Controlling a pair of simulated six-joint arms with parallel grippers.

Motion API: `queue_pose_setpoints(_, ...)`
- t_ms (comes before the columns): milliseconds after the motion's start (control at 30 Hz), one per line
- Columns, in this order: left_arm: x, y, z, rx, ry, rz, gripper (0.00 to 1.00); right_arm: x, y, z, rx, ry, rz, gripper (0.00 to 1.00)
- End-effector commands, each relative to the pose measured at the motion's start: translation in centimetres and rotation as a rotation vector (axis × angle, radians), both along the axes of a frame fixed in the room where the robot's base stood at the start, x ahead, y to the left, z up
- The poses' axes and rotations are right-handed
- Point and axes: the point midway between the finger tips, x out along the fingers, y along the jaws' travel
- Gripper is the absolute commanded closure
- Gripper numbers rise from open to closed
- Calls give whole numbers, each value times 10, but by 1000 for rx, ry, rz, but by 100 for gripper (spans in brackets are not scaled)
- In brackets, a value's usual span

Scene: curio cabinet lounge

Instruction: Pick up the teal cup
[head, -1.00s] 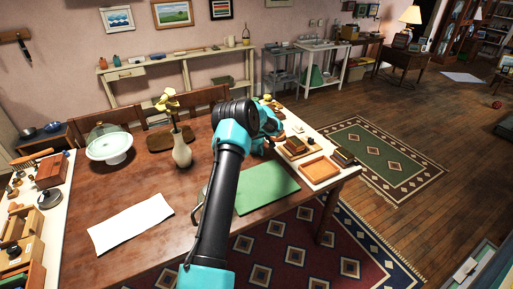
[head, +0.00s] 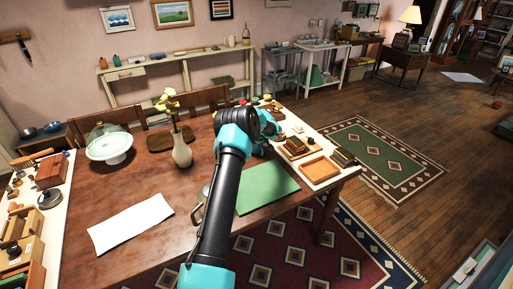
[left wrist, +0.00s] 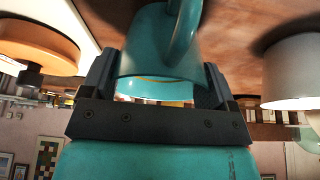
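The teal cup (left wrist: 160,45) fills the middle of the left wrist view, between the two fingers of my left gripper (left wrist: 163,82). Its handle (left wrist: 186,25) faces the camera and its rim lies towards the palm. The fingers sit close along both sides of the cup. I cannot tell whether they press on it or leave a thin gap. In the head view my left gripper (head: 262,143) is low over the far right part of the table, partly behind its own arm. I cannot pick the cup out there. My right gripper is not in view.
The wooden table (head: 110,190) holds a green mat (head: 268,188), a white sheet (head: 130,222), a vase with yellow flowers (head: 181,153) and a glass-domed cake stand (head: 109,147). A wooden tray (head: 319,169) lies at the right. A white vessel (left wrist: 290,75) stands beside the cup in the wrist view.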

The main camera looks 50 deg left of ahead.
Motion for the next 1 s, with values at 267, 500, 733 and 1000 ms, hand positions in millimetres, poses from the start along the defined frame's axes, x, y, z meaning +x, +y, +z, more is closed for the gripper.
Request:
queue_pose_setpoints(267,0,0,0,0,0,0,47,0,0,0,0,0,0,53)
queue_pose_setpoints(500,0,0,2,1,-1,0,47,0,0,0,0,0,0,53)
queue_pose_setpoints(733,0,1,19,1,-2,1,47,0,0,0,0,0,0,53)
queue_pose_setpoints(1000,-6,-6,37,1,2,0,47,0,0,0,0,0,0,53)
